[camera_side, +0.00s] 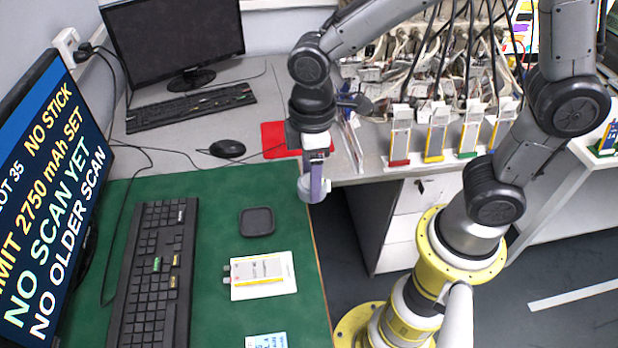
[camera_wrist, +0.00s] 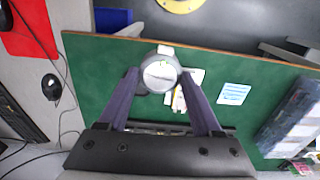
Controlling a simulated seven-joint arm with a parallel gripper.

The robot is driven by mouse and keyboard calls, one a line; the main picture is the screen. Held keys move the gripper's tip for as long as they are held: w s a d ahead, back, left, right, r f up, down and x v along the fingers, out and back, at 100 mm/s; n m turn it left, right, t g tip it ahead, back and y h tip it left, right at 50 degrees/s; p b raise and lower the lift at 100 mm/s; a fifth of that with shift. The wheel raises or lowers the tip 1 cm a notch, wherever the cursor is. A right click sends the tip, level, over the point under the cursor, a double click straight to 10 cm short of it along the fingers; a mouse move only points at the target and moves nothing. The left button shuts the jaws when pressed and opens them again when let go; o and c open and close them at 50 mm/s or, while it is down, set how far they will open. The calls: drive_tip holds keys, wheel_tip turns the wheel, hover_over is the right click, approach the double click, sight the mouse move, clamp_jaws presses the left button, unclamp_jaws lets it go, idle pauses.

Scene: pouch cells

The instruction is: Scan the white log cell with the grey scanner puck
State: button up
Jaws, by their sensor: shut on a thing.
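My gripper (camera_side: 316,172) points down above the far right edge of the green mat and is shut on the grey scanner puck (camera_side: 308,191). In the wrist view the round, pale puck (camera_wrist: 160,74) sits between the two fingertips. A white plate (camera_side: 291,273) with a silver, yellow-edged pouch cell (camera_side: 258,269) lies on the mat, nearer the camera than the gripper and apart from it. In the wrist view the puck partly hides the plate and cell (camera_wrist: 179,101). I cannot read any label on the cell.
A black square pad (camera_side: 257,222) and a blue-white note (camera_side: 266,341) lie on the green mat (camera_side: 215,206). A keyboard (camera_side: 153,270) and a text screen (camera_side: 48,190) stand left. Several cells in stands (camera_side: 437,132) line the back right. Mat between pad and plate is clear.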

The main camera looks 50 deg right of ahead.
drive_tip(key=w+a+f, duration=0.1)
drive_tip(key=w+a, duration=0.3)
drive_tip(key=a, duration=0.4)
drive_tip(key=shift+n, duration=0.6)
drive_tip(key=shift+s+a+f, duration=0.2)
drive_tip(key=shift+a+f, duration=0.85)
drive_tip(key=shift+f, duration=0.25)
drive_tip(key=shift+s+a+f, duration=0.25)
drive_tip(key=shift+a+f, duration=0.8)
drive_tip(key=shift+f, duration=0.3)
drive_tip(key=shift+s+a+f, duration=0.2)
drive_tip(key=shift+a+f, duration=0.85)
drive_tip(key=shift+f, duration=0.25)
drive_tip(key=shift+r, duration=0.1)
wheel_tip(320, 180, up, 6)
drive_tip(key=shift+f, duration=0.1)
drive_tip(key=shift+w+d, duration=0.1)
